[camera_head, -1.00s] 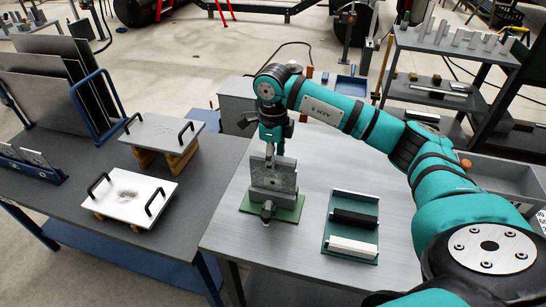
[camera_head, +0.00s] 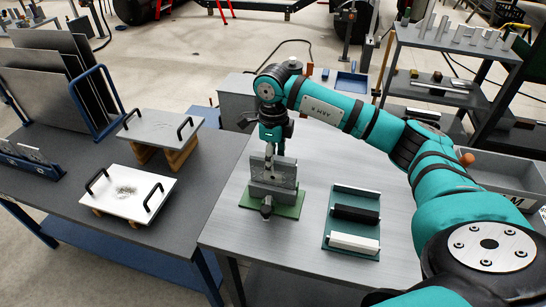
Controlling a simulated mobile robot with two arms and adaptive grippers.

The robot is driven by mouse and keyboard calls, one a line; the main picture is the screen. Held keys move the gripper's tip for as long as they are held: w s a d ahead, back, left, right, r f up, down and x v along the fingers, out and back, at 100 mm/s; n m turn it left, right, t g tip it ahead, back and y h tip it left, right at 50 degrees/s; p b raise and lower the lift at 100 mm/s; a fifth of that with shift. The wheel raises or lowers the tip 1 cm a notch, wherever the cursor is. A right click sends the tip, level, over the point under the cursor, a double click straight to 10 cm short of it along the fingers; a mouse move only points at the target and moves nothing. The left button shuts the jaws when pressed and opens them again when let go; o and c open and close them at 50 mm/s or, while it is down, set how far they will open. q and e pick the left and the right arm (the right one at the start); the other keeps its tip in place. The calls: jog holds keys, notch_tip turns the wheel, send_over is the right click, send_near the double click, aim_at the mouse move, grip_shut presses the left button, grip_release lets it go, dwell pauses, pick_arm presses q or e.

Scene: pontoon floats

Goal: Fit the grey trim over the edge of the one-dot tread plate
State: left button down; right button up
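A grey plate (camera_head: 274,174) stands upright in a grey vise-like holder (camera_head: 272,193) on a green base. Its dot mark is too small to read. My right gripper (camera_head: 269,156) points down at the plate's top edge, close to it or touching. Its fingers are small and partly lost against the plate, so I cannot tell whether they hold the grey trim. I cannot make out the grey trim apart from the plate and fingers. A green tray (camera_head: 340,226) to the right holds a black strip (camera_head: 355,214) and a white strip (camera_head: 354,243). My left gripper is not in view.
On the dark table at left are a white plate with handles (camera_head: 118,203), a grey plate with handles (camera_head: 158,128) on wooden blocks, and a rack of upright sheets (camera_head: 50,85). A grey shelf (camera_head: 450,42) stands at the back right. The light table's front is clear.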

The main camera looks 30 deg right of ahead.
jog(key=shift+r, duration=0.15)
notch_tip(320, 180, up, 12)
jog(key=shift+f, duration=0.1)
dwell(0.5)
jog(key=shift+f, duration=0.1)
dwell(0.4)
